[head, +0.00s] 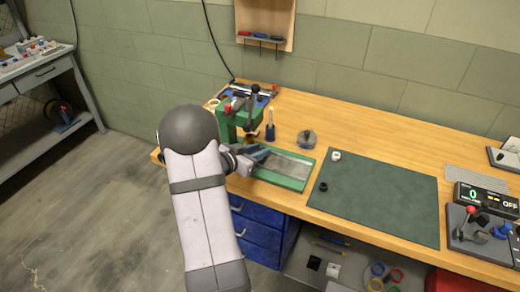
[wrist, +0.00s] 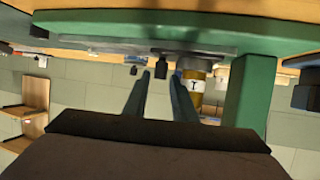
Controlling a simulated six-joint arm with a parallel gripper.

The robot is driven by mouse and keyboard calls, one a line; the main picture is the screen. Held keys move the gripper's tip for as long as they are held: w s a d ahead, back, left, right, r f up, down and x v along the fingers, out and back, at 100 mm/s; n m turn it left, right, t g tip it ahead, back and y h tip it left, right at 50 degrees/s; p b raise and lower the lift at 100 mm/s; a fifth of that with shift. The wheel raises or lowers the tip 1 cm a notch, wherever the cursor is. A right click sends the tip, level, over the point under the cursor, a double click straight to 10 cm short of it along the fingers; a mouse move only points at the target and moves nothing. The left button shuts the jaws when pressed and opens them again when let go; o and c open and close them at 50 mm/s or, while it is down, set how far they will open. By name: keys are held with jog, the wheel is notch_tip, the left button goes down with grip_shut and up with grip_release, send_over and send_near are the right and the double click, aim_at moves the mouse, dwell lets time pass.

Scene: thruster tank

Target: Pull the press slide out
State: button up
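The green press (head: 232,120) stands at the back left of the workbench. Its green base (head: 290,180) reaches toward the front, with a flat grey slide (head: 283,166) on it. My gripper (head: 262,154) is over the left part of this base. The wrist view appears upside down: the green base (wrist: 215,22) spans the top, with a grey strip, probably the slide (wrist: 110,43), along it. My gripper (wrist: 160,80) has its two blue fingers apart. A small dark knob (wrist: 161,69) shows between the fingertips; contact cannot be told. My forearm hides part of the press area.
A grey round part (head: 306,139) stands behind the base. A control panel (head: 485,200) is far right.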

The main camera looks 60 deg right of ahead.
jog(key=shift+s+d+f, duration=0.15)
jog(key=shift+d+f, duration=0.05)
jog(key=shift+d, duration=0.35)
jog(key=shift+s, duration=0.1)
grip_shut()
jog(key=s+b, duration=0.2)
jog(key=s, duration=1)
jog(key=shift+s, duration=0.1)
grip_release()
jog(key=shift+s, duration=0.1)
